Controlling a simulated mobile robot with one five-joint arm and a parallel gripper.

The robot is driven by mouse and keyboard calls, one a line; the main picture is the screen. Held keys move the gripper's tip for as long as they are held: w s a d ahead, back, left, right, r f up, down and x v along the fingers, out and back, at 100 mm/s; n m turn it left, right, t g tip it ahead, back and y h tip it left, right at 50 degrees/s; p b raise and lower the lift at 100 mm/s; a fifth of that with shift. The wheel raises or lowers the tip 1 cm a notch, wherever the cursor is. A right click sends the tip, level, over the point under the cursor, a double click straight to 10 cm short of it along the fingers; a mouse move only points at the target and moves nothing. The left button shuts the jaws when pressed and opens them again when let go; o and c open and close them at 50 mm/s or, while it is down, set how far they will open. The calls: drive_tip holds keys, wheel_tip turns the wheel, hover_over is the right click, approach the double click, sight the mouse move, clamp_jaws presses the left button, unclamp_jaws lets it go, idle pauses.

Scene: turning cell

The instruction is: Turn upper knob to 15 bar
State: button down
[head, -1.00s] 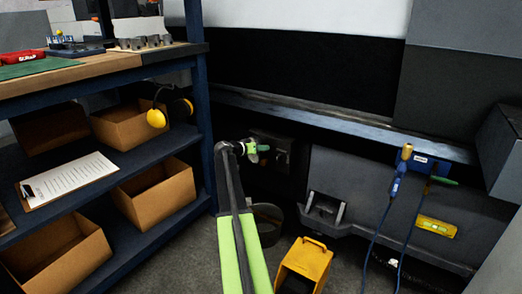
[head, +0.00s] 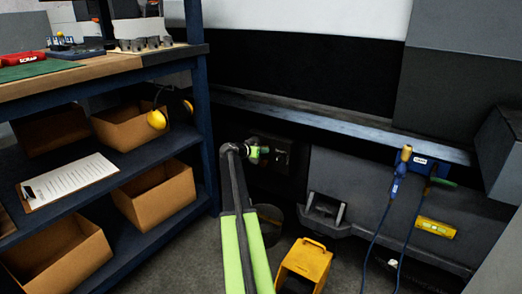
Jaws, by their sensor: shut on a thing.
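My gripper (head: 262,152) is at the end of my arm, in front of a dark panel (head: 282,158) low on the machine, near the middle of the head view. Its green fingertips are small and point right toward the panel. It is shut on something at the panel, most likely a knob. The knob, any scale and any second knob are hidden or too dark and small to make out, so I cannot read a bar value.
A blue shelf (head: 206,120) with cardboard boxes (head: 155,195), a clipboard (head: 66,181) and yellow earmuffs (head: 157,119) stands close on the left. Blue hoses (head: 379,235) hang at right, near a yellow level (head: 436,228).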

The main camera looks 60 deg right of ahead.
drive_tip(key=shift+s+f+m+t+h+b, duration=0.15)
drive_tip(key=shift+m+t+b, duration=0.6)
drive_tip(key=shift+m, duration=0.55)
drive_tip(key=shift+s+m+t+h+b, duration=0.15)
drive_tip(key=shift+m+t+b, duration=0.3)
drive_tip(key=shift+m+t, duration=0.7)
drive_tip(key=shift+s+f+m+t+h+b, duration=0.15)
drive_tip(key=shift+m+t+b, duration=0.5)
drive_tip(key=shift+m, duration=0.8)
drive_tip(key=shift+r, duration=0.15)
drive_tip(key=c, duration=1.1)
unclamp_jaws()
drive_tip(key=shift+w, duration=0.1)
drive_tip(key=shift+a, duration=0.1)
drive_tip(key=p+v, duration=0.4)
drive_tip(key=v, duration=1.3)
drive_tip(key=shift+s, duration=0.25)
